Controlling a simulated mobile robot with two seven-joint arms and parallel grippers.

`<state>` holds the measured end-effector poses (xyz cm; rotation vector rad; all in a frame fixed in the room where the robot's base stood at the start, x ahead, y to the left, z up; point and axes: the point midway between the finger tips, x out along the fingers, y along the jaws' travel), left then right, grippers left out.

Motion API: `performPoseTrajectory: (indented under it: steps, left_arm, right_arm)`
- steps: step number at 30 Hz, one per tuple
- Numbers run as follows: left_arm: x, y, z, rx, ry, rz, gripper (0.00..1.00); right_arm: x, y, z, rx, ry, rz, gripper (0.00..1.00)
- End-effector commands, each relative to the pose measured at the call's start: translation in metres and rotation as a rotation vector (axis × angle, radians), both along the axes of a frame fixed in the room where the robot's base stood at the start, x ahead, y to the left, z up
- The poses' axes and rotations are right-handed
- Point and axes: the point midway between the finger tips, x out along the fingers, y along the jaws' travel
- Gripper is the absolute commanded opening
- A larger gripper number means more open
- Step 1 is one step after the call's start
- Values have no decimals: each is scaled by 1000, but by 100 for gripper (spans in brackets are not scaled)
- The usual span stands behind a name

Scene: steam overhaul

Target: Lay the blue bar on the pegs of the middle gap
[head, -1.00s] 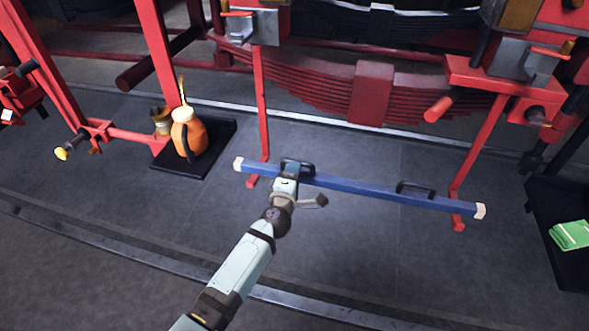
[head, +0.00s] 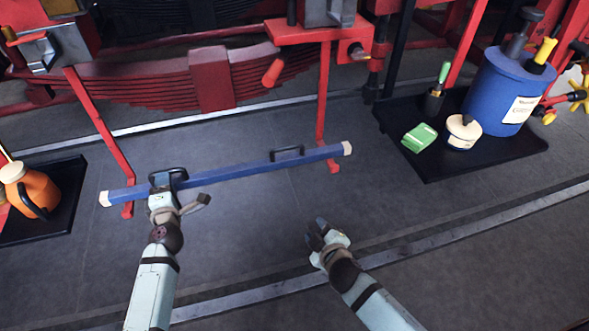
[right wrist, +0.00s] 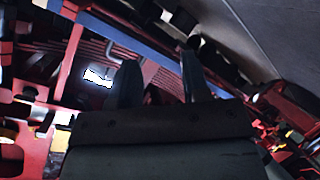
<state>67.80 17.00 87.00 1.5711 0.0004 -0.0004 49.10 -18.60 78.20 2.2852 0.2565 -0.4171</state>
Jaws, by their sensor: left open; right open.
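The blue bar (head: 230,171), with pale end caps and two dark handles, lies across the lower ends of two red posts, the left post (head: 98,130) and the right post (head: 322,100). Whether it rests on pegs there I cannot tell. My left gripper (head: 166,183) is open at the bar's left handle (head: 178,172) and partly hides it. The right handle (head: 287,153) is free. My right gripper (head: 317,232) is open and empty, in front of and below the bar's right half. The bar (right wrist: 135,38) also shows beyond its fingers in the right wrist view.
A black tray (head: 440,170) at right holds a blue canister (head: 505,90), a white tin (head: 462,132) and a green cloth (head: 420,137). An orange jug (head: 35,190) stands at far left. Red leaf springs (head: 212,80) are behind the bar. The floor before the bar is clear.

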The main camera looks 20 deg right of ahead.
Motion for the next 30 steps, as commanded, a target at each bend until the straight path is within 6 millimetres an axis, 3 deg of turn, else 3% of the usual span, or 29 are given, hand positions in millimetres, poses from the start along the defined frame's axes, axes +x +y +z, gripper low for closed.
performPoseTrajectory:
  steps: [1,3,6,10,16,23,30]
  left_arm:
    - [0,0,0,0,0,0,43]
    - [0,0,0,0,0,0,43]
    - [0,0,0,0,0,0,43]
    - [0,0,0,0,0,0,43]
    - [0,0,0,0,0,0,43]
    - [0,0,0,0,0,0,43]
    - [0,0,0,0,0,0,43]
  right_arm:
    - [27,1,11,-101,-57,19,43]
    - [56,3,25,-241,-129,42,43]
    - [91,7,46,-423,-223,66,43]
    - [124,12,69,-602,-315,83,43]
    - [147,15,87,-731,-382,92,43]
    - [163,16,89,-743,-388,93,43]
    - [191,16,89,-742,-387,92,43]
